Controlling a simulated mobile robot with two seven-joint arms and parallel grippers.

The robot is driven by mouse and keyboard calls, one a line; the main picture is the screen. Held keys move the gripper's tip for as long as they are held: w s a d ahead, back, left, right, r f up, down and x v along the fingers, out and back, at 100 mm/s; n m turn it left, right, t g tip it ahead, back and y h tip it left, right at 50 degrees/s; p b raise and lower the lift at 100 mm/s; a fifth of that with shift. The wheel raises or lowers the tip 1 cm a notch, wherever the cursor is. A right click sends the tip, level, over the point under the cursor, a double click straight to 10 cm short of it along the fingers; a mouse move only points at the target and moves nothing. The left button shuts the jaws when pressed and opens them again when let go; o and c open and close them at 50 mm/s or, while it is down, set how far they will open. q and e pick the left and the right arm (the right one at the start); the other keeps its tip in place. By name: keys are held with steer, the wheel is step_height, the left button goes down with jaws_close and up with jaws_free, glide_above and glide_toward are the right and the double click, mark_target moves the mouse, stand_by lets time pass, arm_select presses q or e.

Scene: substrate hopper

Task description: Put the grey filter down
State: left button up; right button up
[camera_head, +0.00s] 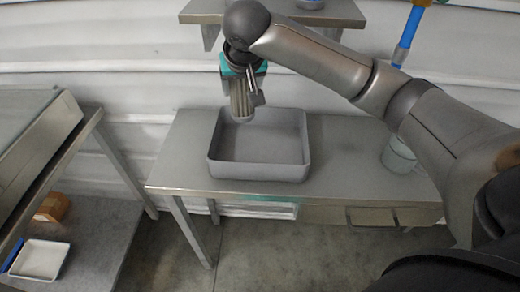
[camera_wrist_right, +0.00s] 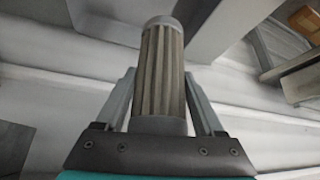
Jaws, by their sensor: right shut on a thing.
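The grey filter (camera_head: 241,103) is a pleated cylinder with plain end caps. My right gripper (camera_head: 250,88) is shut on it and holds it upright or nearly so, over the back left part of a grey tray (camera_head: 260,172). From the head view I cannot tell whether the filter's lower end touches the tray. In the right wrist view the filter (camera_wrist_right: 162,75) sits between the two fingers of my right gripper (camera_wrist_right: 162,100). The tray is empty as far as it shows. My left gripper is not in view.
The tray stands on a metal table (camera_head: 340,170). A clear jar (camera_head: 398,155) stands at the table's right, close to my right arm. A shelf (camera_head: 330,14) hangs above. At the left, a lower shelf holds a white tray (camera_head: 42,260) and a brown box (camera_head: 53,207).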

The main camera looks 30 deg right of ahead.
steer(key=shift+m, duration=0.3)
steer(key=d+f+b, duration=0.1)
steer(key=f, duration=0.3)
steer(key=d+f+b, duration=0.1)
steer(key=d+f, duration=0.1)
steer(key=f, duration=0.2)
steer(key=d+f+b, duration=0.1)
steer(key=f, duration=0.4)
steer(key=shift+d+f, duration=0.1)
steer(key=shift+d, duration=0.25)
steer(key=shift+f, duration=0.4)
steer(key=shift+f, duration=0.2)
steer(key=o, duration=1.6)
